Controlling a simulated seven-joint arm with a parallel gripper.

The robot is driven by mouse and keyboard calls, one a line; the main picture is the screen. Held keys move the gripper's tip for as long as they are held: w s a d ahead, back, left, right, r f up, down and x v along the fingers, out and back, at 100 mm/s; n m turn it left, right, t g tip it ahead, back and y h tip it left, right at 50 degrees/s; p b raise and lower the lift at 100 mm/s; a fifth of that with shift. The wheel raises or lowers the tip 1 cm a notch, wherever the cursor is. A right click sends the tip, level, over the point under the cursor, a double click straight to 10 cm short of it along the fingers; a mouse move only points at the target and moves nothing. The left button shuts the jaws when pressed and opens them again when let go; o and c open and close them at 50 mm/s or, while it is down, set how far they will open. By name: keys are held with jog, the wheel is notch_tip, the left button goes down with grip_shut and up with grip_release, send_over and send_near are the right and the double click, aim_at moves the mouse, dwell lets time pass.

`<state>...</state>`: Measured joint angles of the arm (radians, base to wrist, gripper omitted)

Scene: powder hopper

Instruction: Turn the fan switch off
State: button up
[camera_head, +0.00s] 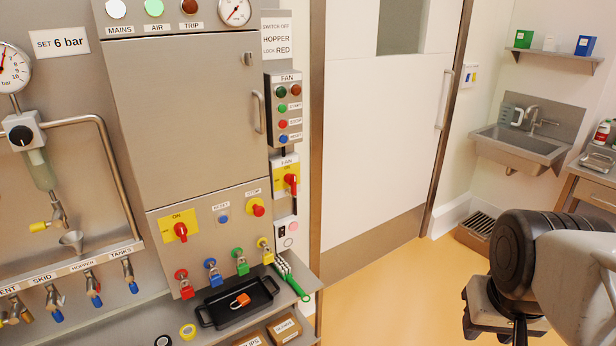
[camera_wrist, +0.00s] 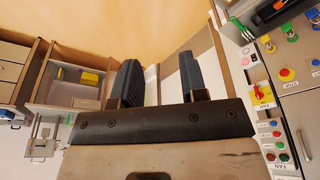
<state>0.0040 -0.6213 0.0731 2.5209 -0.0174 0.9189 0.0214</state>
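The fan switch (camera_head: 291,181) is a red rotary handle on a yellow plate under a FAN label, on the right side of the steel cabinet. Its handle looks roughly upright; the small lettering around it is hard to read. It also shows in the wrist view (camera_wrist: 262,92), at the right, upside down. My gripper (camera_wrist: 160,80) is open, with its two dark fingers apart and nothing between them. It is well away from the switch. In the head view my wrist is at the lower right, and the fingers are mostly out of frame.
A FAN button box (camera_head: 284,108) hangs above the switch. A larger red-and-yellow switch (camera_head: 181,231) is on the cabinet front. Colored padlocks hang below, over a black tray (camera_head: 238,302) with an orange padlock. A white door (camera_head: 385,120) stands to the right. The floor between is clear.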

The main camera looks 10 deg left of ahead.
jog(key=shift+o, duration=0.2)
jog(key=w+a+r+t, duration=0.1)
jog(key=w+a+t, duration=0.1)
jog(key=w, duration=0.9)
jog(key=w+a+r+n+t, duration=0.1)
jog(key=w+t, duration=0.1)
jog(key=w, duration=0.9)
jog(key=shift+w+a+r, duration=0.15)
jog(key=shift+w+a, duration=0.15)
jog(key=shift+a, duration=0.1)
jog(key=w+a+n+t, duration=0.15)
jog(key=w+a, duration=0.25)
jog(key=w, duration=0.6)
jog(key=n+t+y, duration=0.4)
jog(key=t+y, duration=0.1)
jog(key=y, duration=0.2)
send_near(295, 177)
jog(key=d+r, duration=0.6)
jog(key=d, duration=0.7)
jog(key=w+a+f+n+y, duration=0.1)
jog(key=a+f+y, duration=0.1)
jog(key=a+f, duration=0.1)
jog(key=w+a+f+y, duration=0.2)
jog(key=a, duration=0.4)
jog(key=w+a+f+n+y, duration=0.1)
jog(key=w+a+f+y, duration=0.1)
jog(key=a, duration=0.3)
jog(key=shift+f+n+g, duration=0.25)
jog(key=shift+f+n, duration=0.1)
jog(key=shift+f, duration=0.5)
